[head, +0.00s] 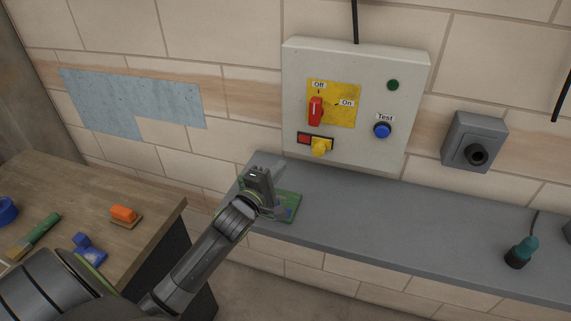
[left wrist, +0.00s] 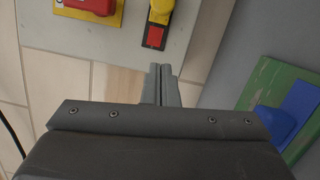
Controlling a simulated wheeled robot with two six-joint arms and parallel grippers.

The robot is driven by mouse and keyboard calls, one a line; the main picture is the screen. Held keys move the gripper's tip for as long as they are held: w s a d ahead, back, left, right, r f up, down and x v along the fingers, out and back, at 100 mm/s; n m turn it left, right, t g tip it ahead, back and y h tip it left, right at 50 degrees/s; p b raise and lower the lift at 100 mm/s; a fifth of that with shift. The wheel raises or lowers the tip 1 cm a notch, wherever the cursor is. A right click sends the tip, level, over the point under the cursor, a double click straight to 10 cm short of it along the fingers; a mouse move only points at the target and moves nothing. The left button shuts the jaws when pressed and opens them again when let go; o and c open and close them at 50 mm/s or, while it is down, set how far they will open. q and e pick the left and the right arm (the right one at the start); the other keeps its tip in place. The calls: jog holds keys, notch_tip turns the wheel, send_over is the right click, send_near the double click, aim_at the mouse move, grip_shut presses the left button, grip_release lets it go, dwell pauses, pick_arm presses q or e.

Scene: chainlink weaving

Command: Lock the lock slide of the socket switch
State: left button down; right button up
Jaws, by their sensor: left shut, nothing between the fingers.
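The lock slide is a yellow knob (head: 320,147) in a dark slot low on the grey switch box (head: 360,60). A red field (head: 304,139) shows in the slot to its left. In the left wrist view the yellow knob (left wrist: 161,11) and red field (left wrist: 154,37) show at the top. The red rotary handle (head: 315,111) stands upright on a yellow plate, pointing to Off. My left gripper (head: 258,174) is below and left of the slide, above the shelf. Its fingers (left wrist: 161,74) are together and empty, apart from the slide. My right gripper is not in view.
A blue Test button (head: 382,130) and a green lamp (head: 393,85) are on the box. A green board (head: 287,207) lies on the grey shelf (head: 400,225) beside my gripper. A grey socket (head: 474,142) is on the wall.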

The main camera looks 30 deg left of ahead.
pick_arm(q)
jog(key=s, duration=0.2)
jog(key=shift+s+a+f, duration=0.15)
jog(key=shift+s+a, duration=0.15)
jog(key=shift+s, duration=0.25)
jog(key=shift+s+d, duration=0.1)
jog(key=shift+d, duration=0.1)
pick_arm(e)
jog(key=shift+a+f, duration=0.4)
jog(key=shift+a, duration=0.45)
pick_arm(q)
jog(key=shift+a, duration=0.1)
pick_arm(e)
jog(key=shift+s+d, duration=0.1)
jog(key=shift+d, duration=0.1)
